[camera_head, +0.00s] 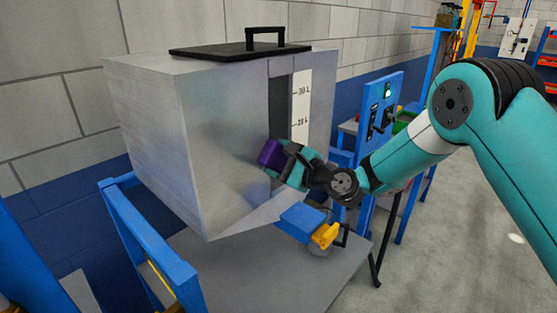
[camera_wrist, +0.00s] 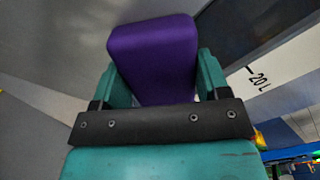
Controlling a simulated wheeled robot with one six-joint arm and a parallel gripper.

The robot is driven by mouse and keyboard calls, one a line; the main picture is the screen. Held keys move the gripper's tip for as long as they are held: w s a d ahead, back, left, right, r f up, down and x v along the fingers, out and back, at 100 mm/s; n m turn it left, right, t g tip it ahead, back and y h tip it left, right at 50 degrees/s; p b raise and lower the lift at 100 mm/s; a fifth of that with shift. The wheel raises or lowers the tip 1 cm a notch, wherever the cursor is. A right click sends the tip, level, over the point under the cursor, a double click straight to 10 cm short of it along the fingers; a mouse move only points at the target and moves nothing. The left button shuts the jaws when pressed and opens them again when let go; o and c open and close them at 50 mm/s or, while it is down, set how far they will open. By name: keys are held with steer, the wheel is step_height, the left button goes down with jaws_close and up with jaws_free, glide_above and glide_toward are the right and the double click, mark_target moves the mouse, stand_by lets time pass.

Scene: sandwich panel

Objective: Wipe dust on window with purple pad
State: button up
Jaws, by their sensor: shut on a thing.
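The purple pad (camera_head: 270,153) is held between the fingers of my gripper (camera_head: 280,158), which is shut on it. In the wrist view the pad (camera_wrist: 152,55) stands out between both teal fingers (camera_wrist: 162,85). The window is a dark upright strip (camera_head: 279,103) on the grey metal tank (camera_head: 222,120), left of a white litre scale (camera_head: 301,105). The pad is in front of the tank near the window's lower left; I cannot tell whether it touches. The window's lower part is hidden behind the gripper. I cannot make out dust on the window.
A black lid with a handle (camera_head: 240,50) lies on the tank. Below the tank are a blue-and-yellow valve (camera_head: 308,225) and a grey table top (camera_head: 255,268). A blue control panel (camera_head: 381,110) stands to the right. A blue frame (camera_head: 150,240) is at the front left.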

steer(key=shift+w+d, duration=1.15)
steer(key=shift+w, duration=0.15)
steer(key=shift+a, duration=0.25)
steer(key=shift+s+a+r, duration=0.1)
steer(key=shift+s+a, duration=1.2)
steer(key=shift+s, duration=0.2)
steer(key=shift+c, duration=0.3)
steer(key=shift+s+d+f+b, duration=0.2)
steer(key=shift+s+d+b, duration=0.15)
steer(key=shift+s+b, duration=0.15)
steer(key=b+v, duration=0.1)
steer(key=v, duration=0.1)
steer(key=b+v, duration=0.1)
steer(key=shift+d, duration=0.45)
steer(key=shift+s+d+r+b, duration=0.1)
steer(key=shift+s+d+b, duration=0.25)
steer(key=shift+d+b, duration=0.1)
